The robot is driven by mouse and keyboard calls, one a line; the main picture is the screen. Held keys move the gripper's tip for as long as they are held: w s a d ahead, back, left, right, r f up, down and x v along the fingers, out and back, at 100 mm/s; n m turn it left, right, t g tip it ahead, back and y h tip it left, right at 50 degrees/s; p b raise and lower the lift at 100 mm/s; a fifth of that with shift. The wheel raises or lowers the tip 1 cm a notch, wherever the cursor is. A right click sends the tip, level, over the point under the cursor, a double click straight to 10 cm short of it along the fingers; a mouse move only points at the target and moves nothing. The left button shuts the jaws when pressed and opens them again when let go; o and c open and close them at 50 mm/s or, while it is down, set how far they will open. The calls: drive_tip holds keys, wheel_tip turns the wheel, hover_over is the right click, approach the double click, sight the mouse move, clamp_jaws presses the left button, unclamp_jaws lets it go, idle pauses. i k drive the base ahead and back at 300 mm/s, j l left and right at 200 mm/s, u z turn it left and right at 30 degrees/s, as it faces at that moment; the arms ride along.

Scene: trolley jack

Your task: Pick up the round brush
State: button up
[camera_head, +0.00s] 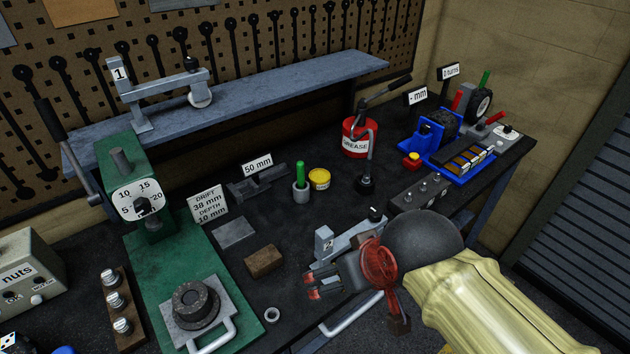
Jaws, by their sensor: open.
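No round brush can be made out for certain. A green upright handle (300,173) stands in a small grey cup (300,190) near the middle of the bench, and its lower end is hidden in the cup. It may be the brush. My gripper (311,287) is at the lower middle, with red-tipped fingers pointing left. It is open with nothing seen between the fingers. It is nearer the camera than the cup and clearly apart from it. A second green handle (485,79) stands at the far right by a small wheel.
A yellow tin (319,179) stands just right of the cup, and a 50 mm sign (257,164) is to its left. A red grease pot (357,138) stands behind right. A brown block (263,261) and grey numbered tool (325,244) lie near my gripper. A raised shelf (270,85) runs behind.

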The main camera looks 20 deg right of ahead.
sight(301, 164)
drive_tip(key=i+l+u, duration=0.25)
drive_tip(key=i+l, duration=0.15)
drive_tip(key=l, duration=0.25)
drive_tip(key=i+l+u, duration=0.15)
drive_tip(key=l, duration=0.2)
drive_tip(key=i+l+u, duration=0.1)
drive_tip(key=l, duration=0.25)
drive_tip(key=i, duration=0.1)
